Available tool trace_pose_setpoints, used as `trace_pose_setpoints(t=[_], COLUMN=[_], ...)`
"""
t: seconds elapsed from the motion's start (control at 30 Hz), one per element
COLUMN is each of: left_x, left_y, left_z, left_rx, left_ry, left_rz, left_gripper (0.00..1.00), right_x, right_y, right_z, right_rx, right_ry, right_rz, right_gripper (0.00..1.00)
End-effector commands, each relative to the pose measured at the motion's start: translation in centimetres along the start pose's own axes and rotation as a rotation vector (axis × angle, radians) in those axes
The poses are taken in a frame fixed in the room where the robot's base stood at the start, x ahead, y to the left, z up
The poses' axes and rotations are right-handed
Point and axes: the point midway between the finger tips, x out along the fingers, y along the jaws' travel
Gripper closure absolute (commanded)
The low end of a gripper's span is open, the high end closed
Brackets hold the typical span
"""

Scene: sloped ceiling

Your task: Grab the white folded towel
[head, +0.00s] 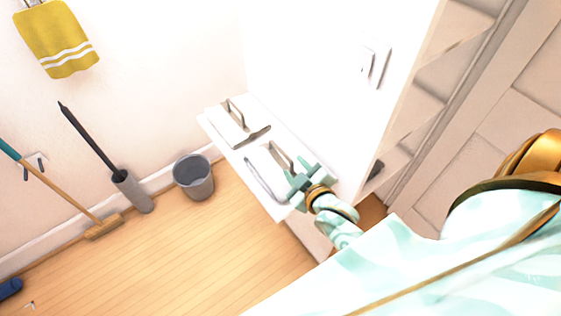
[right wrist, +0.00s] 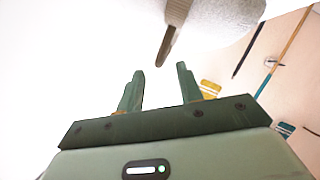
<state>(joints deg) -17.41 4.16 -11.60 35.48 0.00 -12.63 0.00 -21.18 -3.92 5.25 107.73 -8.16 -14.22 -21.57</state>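My right gripper (head: 303,178) is at the right end of a white surface (head: 215,122) with two metal bar handles, close beside the nearer handle (head: 281,156). In the right wrist view its two green fingers (right wrist: 158,90) are apart, with nothing between them. Beyond the fingertips there is a grey-brown bar (right wrist: 169,44) and a pale, speckled, rounded thing (right wrist: 225,18); I cannot tell for sure whether that is the white folded towel. In the head view no white towel stands out clearly against the white surface. My left gripper is not in view.
A yellow towel with white stripes (head: 57,38) hangs on the wall at upper left. A grey bin (head: 194,178), a broom (head: 103,227) and a dark-handled tool in a grey holder (head: 132,191) stand along the wall. The wooden floor (head: 185,255) in front is mostly clear.

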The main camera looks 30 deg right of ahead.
Motion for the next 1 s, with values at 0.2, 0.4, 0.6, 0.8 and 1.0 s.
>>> trace_pose_setpoints(t=[0.2, 0.4, 0.6, 0.8, 1.0], left_x=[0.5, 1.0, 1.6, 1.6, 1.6], left_y=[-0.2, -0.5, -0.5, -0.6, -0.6], left_z=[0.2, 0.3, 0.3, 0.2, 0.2], left_rx=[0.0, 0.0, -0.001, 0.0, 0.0], left_ry=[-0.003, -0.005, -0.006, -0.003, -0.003], left_rz=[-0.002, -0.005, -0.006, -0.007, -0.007], left_gripper=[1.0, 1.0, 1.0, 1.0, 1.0], right_x=[2.5, 5.2, 7.6, 7.7, 7.7], right_y=[-0.1, 0.2, 0.1, 0.2, 0.2], right_z=[0.0, -0.9, -1.0, -1.1, -1.1], right_rx=[0.0, 0.001, 0.0, 0.0, 0.0], right_ry=[-0.001, 0.002, -0.001, -0.001, -0.001], right_rz=[-0.001, 0.0, -0.001, -0.001, -0.001], right_gripper=[0.64, 0.64, 0.64, 0.64, 1.0])
